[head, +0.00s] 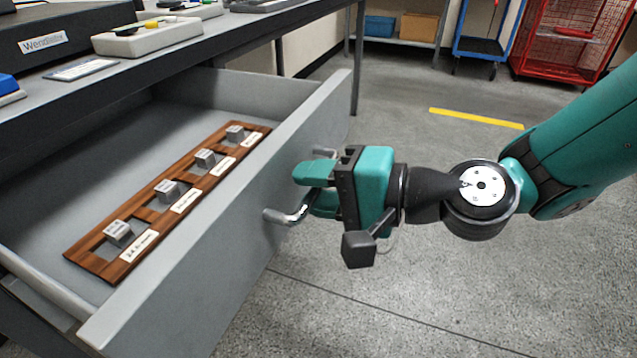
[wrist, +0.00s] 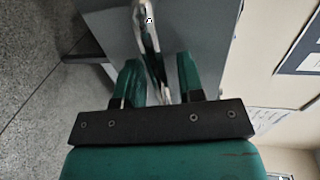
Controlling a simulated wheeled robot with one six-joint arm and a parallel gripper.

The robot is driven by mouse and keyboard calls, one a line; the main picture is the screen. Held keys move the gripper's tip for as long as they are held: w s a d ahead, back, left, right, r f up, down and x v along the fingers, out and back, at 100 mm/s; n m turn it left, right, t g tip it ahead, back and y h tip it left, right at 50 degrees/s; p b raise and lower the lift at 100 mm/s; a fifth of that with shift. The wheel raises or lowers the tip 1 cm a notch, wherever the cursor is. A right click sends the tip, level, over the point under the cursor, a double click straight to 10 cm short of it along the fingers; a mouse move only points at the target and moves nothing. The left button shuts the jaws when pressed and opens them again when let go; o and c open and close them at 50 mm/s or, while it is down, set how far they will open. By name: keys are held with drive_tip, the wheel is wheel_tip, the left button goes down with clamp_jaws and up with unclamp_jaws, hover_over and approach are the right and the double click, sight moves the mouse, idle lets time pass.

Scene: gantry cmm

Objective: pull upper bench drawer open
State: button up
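The upper bench drawer (head: 225,215) stands well open in the head view, its inside in plain sight. Its front panel also shows in the wrist view (wrist: 200,40). A bright metal bar handle (head: 290,212) is on the outer face of the front; it shows in the wrist view too (wrist: 148,45). My gripper (head: 318,186) is at the handle, with one teal finger on each side of the bar. In the wrist view my gripper's fingers (wrist: 159,80) are apart, with a visible gap beside the bar. The middle of the handle is partly hidden by the fingers in the head view.
A brown wooden holder (head: 150,218) with several grey blocks lies in the drawer. The bench top (head: 60,95) above carries a dark box and a pale device. Free grey floor lies right of the drawer. A blue cart (head: 480,45) and a red cage cart (head: 562,45) stand at the back.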

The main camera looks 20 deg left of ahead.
drive_tip(key=shift+w+d, duration=0.1)
idle(0.4)
drive_tip(key=b+v, duration=0.6)
drive_tip(key=v, duration=1.1)
drive_tip(key=shift+d, duration=0.15)
drive_tip(key=shift+r, duration=0.1)
